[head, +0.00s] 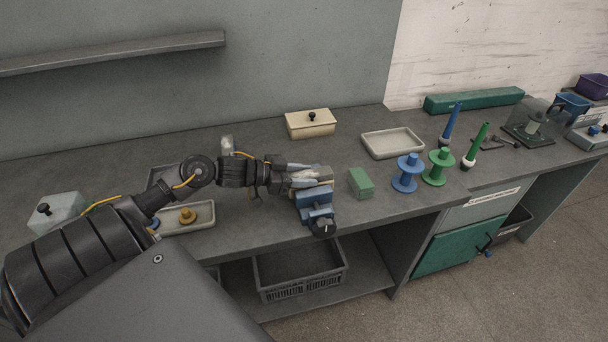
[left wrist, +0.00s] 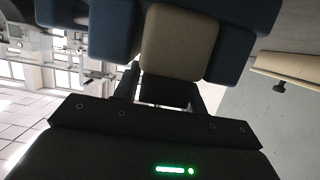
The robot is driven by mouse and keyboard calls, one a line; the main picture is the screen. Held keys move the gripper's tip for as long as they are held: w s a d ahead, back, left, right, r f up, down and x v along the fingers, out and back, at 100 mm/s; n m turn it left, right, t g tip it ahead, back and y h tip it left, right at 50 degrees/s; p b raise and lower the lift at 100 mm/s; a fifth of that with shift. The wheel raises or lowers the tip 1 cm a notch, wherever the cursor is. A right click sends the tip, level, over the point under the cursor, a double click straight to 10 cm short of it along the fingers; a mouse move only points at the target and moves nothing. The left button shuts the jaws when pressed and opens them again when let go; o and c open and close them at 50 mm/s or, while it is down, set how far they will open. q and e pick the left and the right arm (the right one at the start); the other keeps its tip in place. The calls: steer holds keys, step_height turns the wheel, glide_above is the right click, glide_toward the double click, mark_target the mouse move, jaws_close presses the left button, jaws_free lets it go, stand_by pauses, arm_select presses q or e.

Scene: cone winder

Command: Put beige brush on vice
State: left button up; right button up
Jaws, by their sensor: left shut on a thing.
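The blue vice (head: 316,212) stands at the front edge of the bench. My left gripper (head: 305,179) reaches in from the left and is shut on the beige brush (head: 323,173), directly over the top of the vice. In the left wrist view the beige brush (left wrist: 180,42) sits in front of the fingers, with the dark blue vice (left wrist: 240,35) showing on both sides of it. The fingers partly hide the brush, and I cannot tell whether it rests on the vice. My right gripper is not in view.
A green block (head: 361,182) stands close right of the vice, then blue (head: 408,173) and green (head: 438,167) spools. A lidded cream box (head: 311,124) and an empty tray (head: 392,143) are behind. A tray with a yellow knobbed piece (head: 188,215) is left.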

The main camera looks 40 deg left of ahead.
arm_select(q)
steer(key=shift+f, duration=0.15)
steer(key=o, duration=1.1)
steer(key=shift+s+f, duration=0.1)
steer(key=shift+s+a+r, duration=0.2)
steer(key=shift+s+a, duration=0.1)
steer(key=shift+a, duration=0.05)
steer(key=v, duration=1.1)
steer(key=shift+d+r, duration=0.1)
steer(key=shift+r, duration=0.15)
steer(key=shift+r, duration=0.1)
